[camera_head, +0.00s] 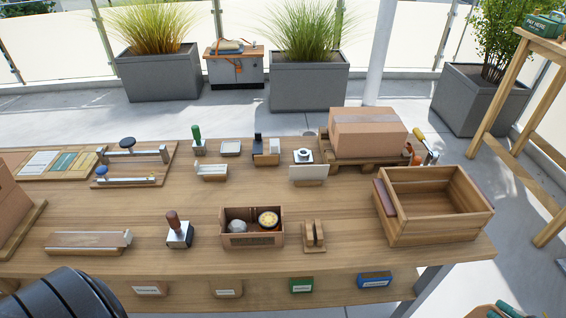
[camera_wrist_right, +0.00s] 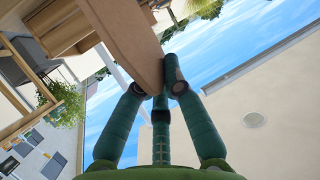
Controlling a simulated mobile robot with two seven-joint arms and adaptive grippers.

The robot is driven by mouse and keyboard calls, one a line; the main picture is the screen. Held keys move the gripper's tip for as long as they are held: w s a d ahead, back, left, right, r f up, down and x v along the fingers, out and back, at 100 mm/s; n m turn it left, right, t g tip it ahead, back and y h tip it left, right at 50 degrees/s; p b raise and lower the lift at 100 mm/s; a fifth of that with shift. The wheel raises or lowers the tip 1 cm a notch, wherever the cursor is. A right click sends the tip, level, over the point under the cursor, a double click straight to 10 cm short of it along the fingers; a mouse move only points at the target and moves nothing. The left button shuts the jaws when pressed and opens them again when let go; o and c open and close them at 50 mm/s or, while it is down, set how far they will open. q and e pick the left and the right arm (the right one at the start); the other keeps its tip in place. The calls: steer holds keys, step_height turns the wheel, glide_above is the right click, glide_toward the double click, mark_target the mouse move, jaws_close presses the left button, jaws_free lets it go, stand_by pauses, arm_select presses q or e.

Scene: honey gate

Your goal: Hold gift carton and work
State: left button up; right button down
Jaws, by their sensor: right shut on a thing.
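My right gripper (camera_wrist_right: 155,88) has green fingers closed on the edge of a tan, flat-sided thing (camera_wrist_right: 128,35) in the right wrist view. It looks like a carton, but only part shows, so I cannot tell if it is the gift carton. In the head view my right gripper (camera_head: 506,311) is cut off at the bottom right, in front of the table's right end. A taped cardboard carton (camera_head: 368,134) sits on a small wooden pallet at the table's back right. Another carton (camera_head: 8,205) is cut off at the left edge. My left gripper is out of view.
An open wooden crate (camera_head: 440,230) stands at the table's right end. A compartment box (camera_head: 252,240), a wood-handled stamp (camera_head: 178,230) and a wooden holder (camera_head: 313,236) stand near the front. Small tools line the back. The table (camera_head: 270,195) is clear in the middle.

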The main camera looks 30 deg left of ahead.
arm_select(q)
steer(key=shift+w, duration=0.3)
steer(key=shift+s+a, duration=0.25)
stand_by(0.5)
